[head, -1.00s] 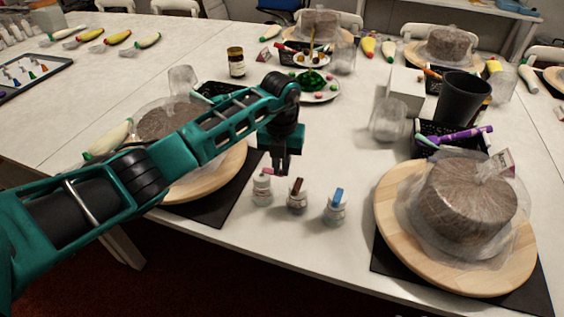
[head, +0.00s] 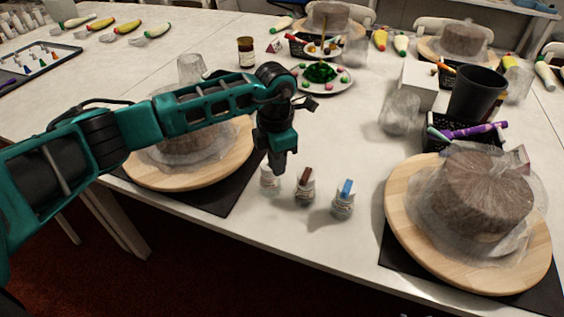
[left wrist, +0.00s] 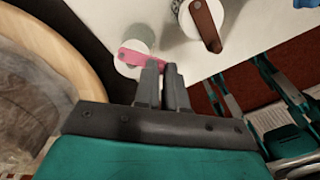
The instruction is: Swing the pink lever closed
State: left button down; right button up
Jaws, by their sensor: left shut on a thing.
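The pink lever (left wrist: 131,56) sits on top of a small white bottle, whose body (head: 268,180) stands near the table's front edge in the head view. My left gripper (head: 277,168) is lowered over this bottle and hides its lever there. In the left wrist view the two fingers (left wrist: 163,72) are close together at the right end of the pink lever, shut on it. How far the fingers overlap the lever is partly hidden. My right gripper is in neither view.
A brown-lever bottle (head: 305,186) and a blue-lever bottle (head: 345,199) stand close to the right. A wooden turntable (head: 236,172) with a wrapped cake is at the left; another turntable (head: 400,225) is at the right. White tabletop (head: 330,130) behind the bottles is clear.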

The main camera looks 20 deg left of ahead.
pick_arm(q)
jog(key=shift+s+a+m+b, duration=0.15)
jog(key=shift+a+m+b, duration=0.4)
jog(key=shift+m, duration=0.75)
jog(key=shift+s+a+m+b, duration=0.1)
jog(key=shift+a+m+b, duration=0.5)
jog(key=shift+m, duration=0.7)
jog(key=shift+s+a+m+b, duration=0.15)
jog(key=shift+a+m+b, duration=0.2)
jog(key=shift+m+b, duration=0.65)
jog(key=shift+m+p, duration=0.3)
jog(key=c, duration=1.2)
grip_release()
notch_tip(320, 180, up, 13)
jog(key=shift+f, duration=0.1)
